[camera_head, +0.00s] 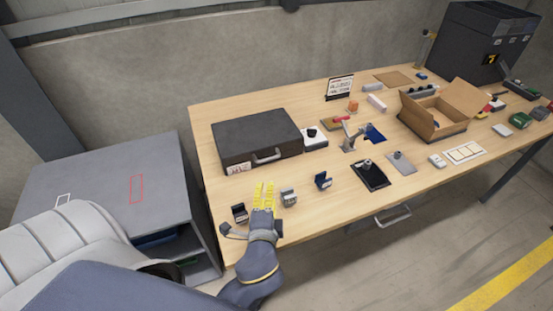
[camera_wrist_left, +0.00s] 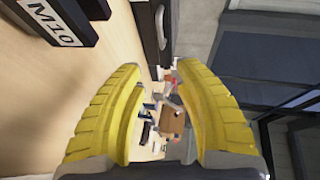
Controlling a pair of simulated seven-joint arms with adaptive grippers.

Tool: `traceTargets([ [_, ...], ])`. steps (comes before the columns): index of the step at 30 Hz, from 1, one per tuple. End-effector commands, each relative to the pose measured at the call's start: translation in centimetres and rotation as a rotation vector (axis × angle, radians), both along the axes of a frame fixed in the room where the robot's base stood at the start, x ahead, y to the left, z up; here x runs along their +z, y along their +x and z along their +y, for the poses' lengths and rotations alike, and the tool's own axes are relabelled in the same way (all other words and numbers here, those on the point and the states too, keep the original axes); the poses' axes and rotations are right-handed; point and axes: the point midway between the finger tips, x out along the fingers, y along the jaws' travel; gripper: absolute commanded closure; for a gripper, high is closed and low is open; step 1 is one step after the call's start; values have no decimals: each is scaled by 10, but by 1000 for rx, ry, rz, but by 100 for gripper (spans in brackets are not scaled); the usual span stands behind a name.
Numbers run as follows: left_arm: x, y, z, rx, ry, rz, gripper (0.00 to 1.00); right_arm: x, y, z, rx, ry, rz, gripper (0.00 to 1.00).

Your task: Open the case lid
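A dark grey case (camera_head: 256,138) lies flat on the left part of the wooden table, with its lid shut. Its handle (camera_head: 267,157) is on the front side, and a white label (camera_head: 238,168) is near the front left corner. My left gripper (camera_head: 264,188) has yellow fingers and is in front of the case, apart from it, near the table's front edge. In the left wrist view the fingers of this gripper (camera_wrist_left: 158,72) are spread, with nothing held between them. My right gripper is not in view.
Small boxes (camera_head: 240,213) and (camera_head: 288,197) stand close beside my left gripper. A grey cabinet (camera_head: 105,180) stands left of the table. An open cardboard box (camera_head: 437,113) stands farther right.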

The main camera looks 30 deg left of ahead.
Motion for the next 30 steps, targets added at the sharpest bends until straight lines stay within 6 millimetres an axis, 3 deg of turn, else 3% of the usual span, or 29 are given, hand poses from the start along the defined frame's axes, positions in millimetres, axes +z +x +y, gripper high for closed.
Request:
traceTargets([
  [5,-2,14,9,7,12,-1,68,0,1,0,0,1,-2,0],
  [21,-20,97,54,5,10,-1,68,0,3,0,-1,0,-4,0],
  [30,-29,133,72,4,8,-1,68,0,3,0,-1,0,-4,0],
])
